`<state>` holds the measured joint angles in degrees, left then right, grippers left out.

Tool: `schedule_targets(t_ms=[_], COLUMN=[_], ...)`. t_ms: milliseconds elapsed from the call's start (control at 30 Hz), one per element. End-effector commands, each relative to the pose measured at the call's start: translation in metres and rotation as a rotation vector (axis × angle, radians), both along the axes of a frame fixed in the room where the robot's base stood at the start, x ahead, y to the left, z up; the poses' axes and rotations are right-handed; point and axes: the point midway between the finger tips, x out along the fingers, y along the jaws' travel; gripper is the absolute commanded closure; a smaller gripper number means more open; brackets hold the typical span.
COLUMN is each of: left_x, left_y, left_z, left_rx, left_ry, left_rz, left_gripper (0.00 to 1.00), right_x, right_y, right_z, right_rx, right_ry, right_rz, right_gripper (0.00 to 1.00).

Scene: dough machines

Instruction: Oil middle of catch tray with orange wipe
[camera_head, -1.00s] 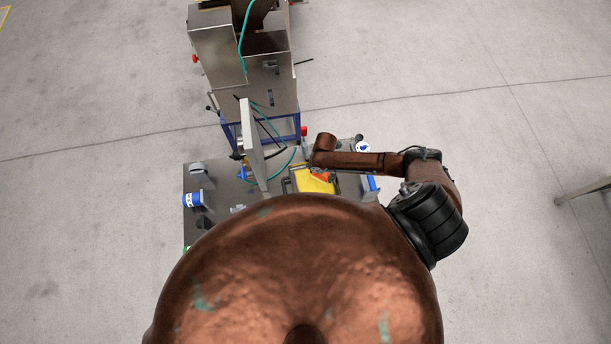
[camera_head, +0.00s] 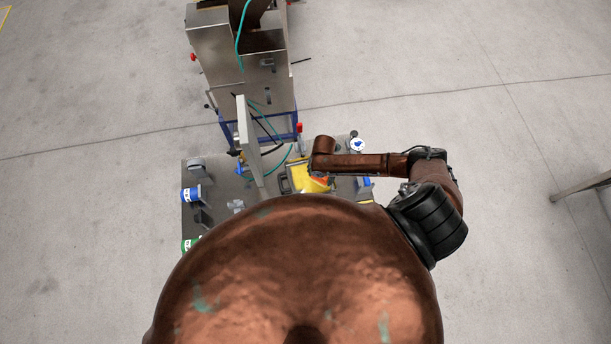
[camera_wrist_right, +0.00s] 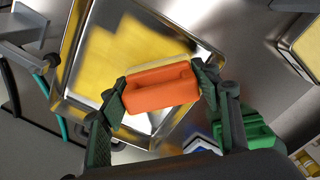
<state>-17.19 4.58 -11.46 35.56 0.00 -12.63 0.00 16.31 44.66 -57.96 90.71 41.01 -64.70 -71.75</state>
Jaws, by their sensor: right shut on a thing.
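The orange wipe (camera_wrist_right: 160,90) is an orange block with a pale yellow layer on its far side. In the right wrist view my right gripper (camera_wrist_right: 162,92) is shut on it, one green finger at each side. The catch tray (camera_wrist_right: 70,75) is a shiny metal tray with a raised rim, and yellow shows over much of its floor. The wipe is over the tray; I cannot tell whether it touches the floor. In the head view the tray (camera_head: 285,183) shows small and yellow below my right arm, with a bit of orange (camera_head: 319,181) on it. My left gripper is not in view.
A tall steel machine (camera_head: 215,40) stands behind the work table (camera_head: 215,220). An upright grey panel (camera_head: 248,140) is left of the tray. Blue-labelled containers (camera_head: 190,195) stand at the table's left. Another metal-rimmed tray (camera_wrist_right: 285,45) is at the right in the wrist view.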

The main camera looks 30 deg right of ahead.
Motion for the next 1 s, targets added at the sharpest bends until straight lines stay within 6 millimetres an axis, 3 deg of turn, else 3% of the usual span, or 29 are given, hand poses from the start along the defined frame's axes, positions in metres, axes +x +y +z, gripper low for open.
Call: schedule_targets(t_ms=[233,500,1000], left_x=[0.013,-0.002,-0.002], left_y=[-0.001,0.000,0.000], left_z=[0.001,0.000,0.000], left_rx=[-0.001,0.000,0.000], left_ry=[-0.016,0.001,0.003], left_rz=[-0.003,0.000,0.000], left_gripper=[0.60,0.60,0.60], right_x=[0.004,0.006,0.006], right_y=[0.003,0.005,0.006], right_z=[0.024,0.045,0.050], right_rx=[-0.001,0.000,0.000], right_ry=[-0.003,-0.002,-0.001], right_rz=[0.009,0.014,0.015], right_gripper=[0.65,0.65,0.65])
